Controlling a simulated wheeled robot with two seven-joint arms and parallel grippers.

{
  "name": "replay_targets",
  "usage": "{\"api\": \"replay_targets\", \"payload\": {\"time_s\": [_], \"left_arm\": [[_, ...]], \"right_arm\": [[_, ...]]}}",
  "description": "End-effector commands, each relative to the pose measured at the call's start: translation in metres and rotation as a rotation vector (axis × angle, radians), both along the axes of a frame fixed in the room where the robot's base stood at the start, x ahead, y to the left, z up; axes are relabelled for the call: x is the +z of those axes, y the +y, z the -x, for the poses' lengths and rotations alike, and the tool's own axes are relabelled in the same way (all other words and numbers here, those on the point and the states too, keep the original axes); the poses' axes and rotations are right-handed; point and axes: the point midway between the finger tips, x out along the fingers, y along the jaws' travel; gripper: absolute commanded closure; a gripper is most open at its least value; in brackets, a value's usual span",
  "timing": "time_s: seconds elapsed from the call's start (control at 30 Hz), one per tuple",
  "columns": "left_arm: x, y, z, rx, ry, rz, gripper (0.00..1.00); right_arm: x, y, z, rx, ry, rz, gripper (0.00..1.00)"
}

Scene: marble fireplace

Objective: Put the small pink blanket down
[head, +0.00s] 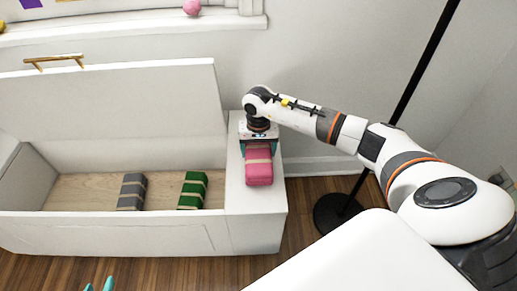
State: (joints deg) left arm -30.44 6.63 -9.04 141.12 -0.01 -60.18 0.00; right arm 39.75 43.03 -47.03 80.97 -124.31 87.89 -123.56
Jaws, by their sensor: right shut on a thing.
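The small pink blanket (259,172) is folded, with a pale band across it. It is at the flat right end top of the white storage bench (245,208). My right gripper (259,146) is shut on its far end, from above. I cannot tell whether the blanket touches the surface under it. My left gripper (99,285) shows only as two teal fingertips at the bottom edge, apart and with nothing seen between them.
The bench's lid (120,105) stands open. Inside lie a grey folded blanket (132,190) and a green one (192,190), with bare wood floor beside them. A black pole with a round base (340,214) stands right of the bench. A pink ball (192,7) sits on the ledge.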

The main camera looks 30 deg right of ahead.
Motion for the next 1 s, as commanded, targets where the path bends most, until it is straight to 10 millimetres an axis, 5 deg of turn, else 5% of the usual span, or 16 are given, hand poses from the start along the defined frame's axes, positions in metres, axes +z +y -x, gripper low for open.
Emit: {"api": "replay_targets", "payload": {"time_s": [0.2,0.23,0.33,0.77,1.0], "left_arm": [[0.004,-0.002,-0.005,-0.002,-0.036,0.007,0.68],[0.004,-0.002,-0.006,-0.002,-0.039,0.008,0.68],[0.004,-0.002,-0.006,-0.002,-0.038,0.007,0.68],[0.000,0.000,0.002,-0.001,0.013,-0.001,0.68],[-0.020,0.013,0.039,0.017,0.246,-0.052,0.68]], "right_arm": [[-0.002,0.000,0.000,0.000,-0.001,0.000,0.50],[-0.002,0.000,0.000,0.000,0.000,0.000,0.18],[-0.001,0.000,0.000,0.000,0.000,0.000,0.02],[0.002,0.000,0.000,0.000,0.000,0.000,0.01],[0.046,-0.001,-0.001,0.001,-0.003,0.001,0.01]]}}
